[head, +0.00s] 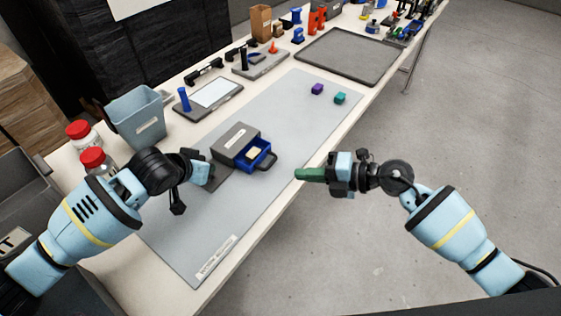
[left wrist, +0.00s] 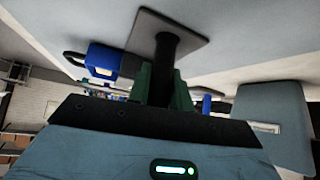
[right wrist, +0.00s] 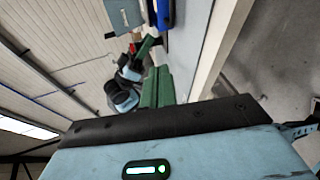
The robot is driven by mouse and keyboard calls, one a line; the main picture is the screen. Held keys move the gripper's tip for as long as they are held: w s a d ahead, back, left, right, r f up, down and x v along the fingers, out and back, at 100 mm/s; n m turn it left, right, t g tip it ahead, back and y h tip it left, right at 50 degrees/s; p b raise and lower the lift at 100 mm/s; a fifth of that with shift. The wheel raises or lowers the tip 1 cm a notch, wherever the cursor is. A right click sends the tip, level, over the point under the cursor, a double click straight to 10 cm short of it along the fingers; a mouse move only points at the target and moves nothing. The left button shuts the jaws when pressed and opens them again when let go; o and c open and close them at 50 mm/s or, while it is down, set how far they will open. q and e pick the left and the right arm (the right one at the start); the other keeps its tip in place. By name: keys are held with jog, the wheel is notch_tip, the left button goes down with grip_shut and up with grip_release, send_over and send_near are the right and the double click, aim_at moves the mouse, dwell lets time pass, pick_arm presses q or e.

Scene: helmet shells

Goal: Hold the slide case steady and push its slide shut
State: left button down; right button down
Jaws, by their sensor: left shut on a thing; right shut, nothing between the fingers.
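The slide case (head: 235,138) is a grey box on the pale mat. Its blue slide (head: 257,156) stands partly out toward the right, with a dark handle in front and a pale yellow piece inside. The slide also shows in the left wrist view (left wrist: 102,60) and the right wrist view (right wrist: 165,14). My left gripper (head: 208,172) is shut on a dark upright post (left wrist: 164,68) on a flat grey plate (head: 218,180) beside the case; whether plate and case join is unclear. My right gripper (head: 310,175) is shut and empty, right of the slide and apart from it.
A grey-blue bin (head: 137,118) and red-lidded jars (head: 92,158) stand at the left. A tray with a blue post (head: 184,99) lies behind the case. Purple (head: 317,89) and teal (head: 340,98) blocks lie farther back. The mat in front is clear.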

aim_at(256, 154)
jog(key=w+d+r+n+t+h, duration=0.1)
jog(key=d+r+n+h, duration=0.35)
jog(key=n, duration=1.05)
jog(key=x, duration=1.4)
jog(key=shift+w+a+f, duration=0.15)
jog(key=shift+f, duration=0.25)
jog(key=shift+w+a, duration=0.6)
jog(key=shift+a, duration=0.25)
jog(key=shift+w+a, duration=0.55)
jog(key=shift+a, duration=0.3)
jog(key=shift+w+a, duration=0.6)
jog(key=shift+a, duration=0.25)
pick_arm(q)
jog(key=shift+d, duration=0.1)
pick_arm(e)
jog(key=shift+r, duration=0.1)
